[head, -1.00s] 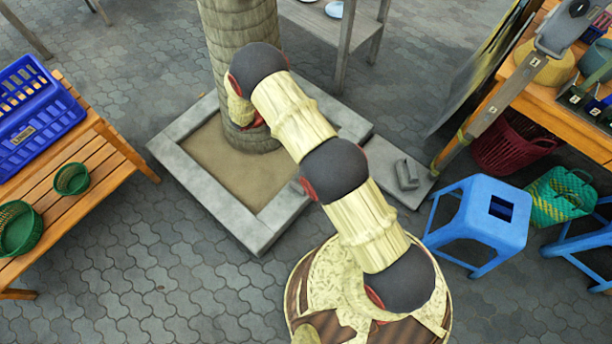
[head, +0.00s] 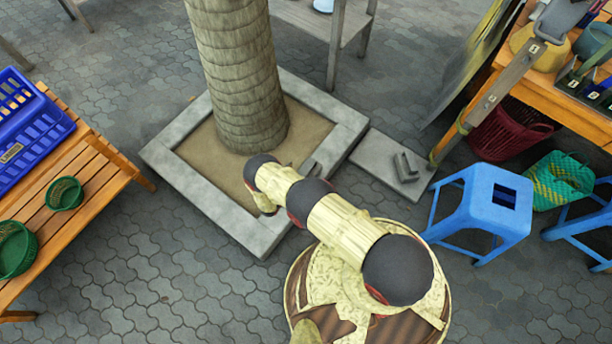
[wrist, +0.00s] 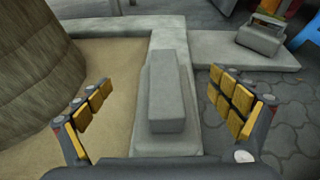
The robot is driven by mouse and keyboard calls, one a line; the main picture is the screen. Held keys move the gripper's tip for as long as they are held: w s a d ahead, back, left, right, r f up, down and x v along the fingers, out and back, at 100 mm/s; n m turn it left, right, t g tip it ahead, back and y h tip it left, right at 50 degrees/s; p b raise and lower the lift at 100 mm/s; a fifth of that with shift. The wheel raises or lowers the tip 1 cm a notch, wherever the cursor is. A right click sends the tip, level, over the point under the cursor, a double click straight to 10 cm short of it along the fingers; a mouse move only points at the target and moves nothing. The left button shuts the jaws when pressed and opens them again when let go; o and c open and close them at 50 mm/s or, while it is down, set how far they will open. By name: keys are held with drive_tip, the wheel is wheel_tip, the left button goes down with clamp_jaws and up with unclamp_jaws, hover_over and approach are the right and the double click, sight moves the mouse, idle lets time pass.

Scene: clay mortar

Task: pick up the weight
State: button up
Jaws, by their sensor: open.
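The weight (wrist: 166,95) looks like a grey block with a wider, flatter base. In the wrist view it stands on the planter's stone border, between the two fingers of my gripper (wrist: 160,86). My gripper is open, with a clear gap on each side of the block and no finger touching it. In the head view a grey piece of the weight (head: 309,168) shows just past my arm, on the near right border. My arm hides most of the gripper there.
A similar grey item (head: 405,167) lies on the flat slab (head: 376,160) to the right; it also shows in the wrist view (wrist: 260,36). A thick trunk (head: 238,80) rises from the sandy planter. A blue stool (head: 490,200) stands right, a wooden bench (head: 100,180) left.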

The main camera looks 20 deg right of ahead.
sight(308, 166)
drive_tip(key=b+x, duration=0.1)
drive_tip(key=x, duration=0.2)
drive_tip(key=b+x, duration=0.1)
drive_tip(key=x, duration=0.2)
drive_tip(key=shift+s+d+f+b, duration=0.25)
drive_tip(key=shift+s+f+b, duration=0.05)
drive_tip(key=shift+b, duration=0.05)
drive_tip(key=shift+w+d+f, duration=0.15)
drive_tip(key=shift+w+d, duration=0.25)
drive_tip(key=shift+d, duration=0.05)
drive_tip(key=shift+c, duration=0.2)
drive_tip(key=shift+w+a, duration=0.1)
clamp_jaws()
drive_tip(key=shift+w+a+r, duration=0.1)
drive_tip(key=shift+w+r, duration=0.1)
drive_tip(key=shift+r, duration=0.05)
idle(0.6)
